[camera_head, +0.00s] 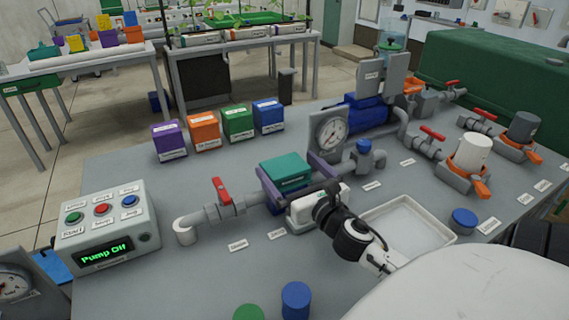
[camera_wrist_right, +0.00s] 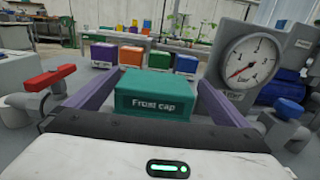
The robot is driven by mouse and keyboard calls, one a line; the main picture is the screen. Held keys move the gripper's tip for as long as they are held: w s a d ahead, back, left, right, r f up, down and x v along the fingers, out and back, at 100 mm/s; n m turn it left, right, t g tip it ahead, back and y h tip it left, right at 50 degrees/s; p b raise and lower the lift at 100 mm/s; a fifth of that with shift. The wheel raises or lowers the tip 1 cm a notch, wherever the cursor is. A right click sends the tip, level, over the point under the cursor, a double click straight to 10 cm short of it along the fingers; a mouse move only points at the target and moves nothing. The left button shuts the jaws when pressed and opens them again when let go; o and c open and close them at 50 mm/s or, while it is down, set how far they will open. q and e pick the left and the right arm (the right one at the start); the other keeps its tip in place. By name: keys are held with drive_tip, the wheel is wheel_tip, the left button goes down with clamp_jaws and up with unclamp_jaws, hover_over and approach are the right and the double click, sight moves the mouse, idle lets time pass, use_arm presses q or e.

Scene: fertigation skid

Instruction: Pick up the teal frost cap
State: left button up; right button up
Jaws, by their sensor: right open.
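The teal frost cap (camera_head: 286,168) is a box-shaped cover over the pipe line on the grey bench, left of the pressure gauge. In the right wrist view the frost cap (camera_wrist_right: 155,95) shows its "Frost cap" label facing me. My right gripper (camera_head: 285,163) is open, with one purple finger on each side of the cap. In the right wrist view the gripper (camera_wrist_right: 156,78) has a visible gap between the cap and each finger. What lies under the cap is hidden. My left gripper is not in view.
A gauge (camera_head: 330,133) stands close to the right finger. A red-handled valve (camera_head: 221,190) is left of the cap. A pump control box (camera_head: 106,228) sits at the left. A white tray (camera_head: 452,238) lies at the right.

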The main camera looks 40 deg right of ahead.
drive_tip(key=shift+a+x, duration=0.15)
drive_tip(key=shift+x, duration=1.25)
drive_tip(key=shift+a+x, duration=0.1)
drive_tip(key=shift+x, duration=1.25)
drive_tip(key=c, duration=1.1)
drive_tip(key=shift+r, duration=0.15)
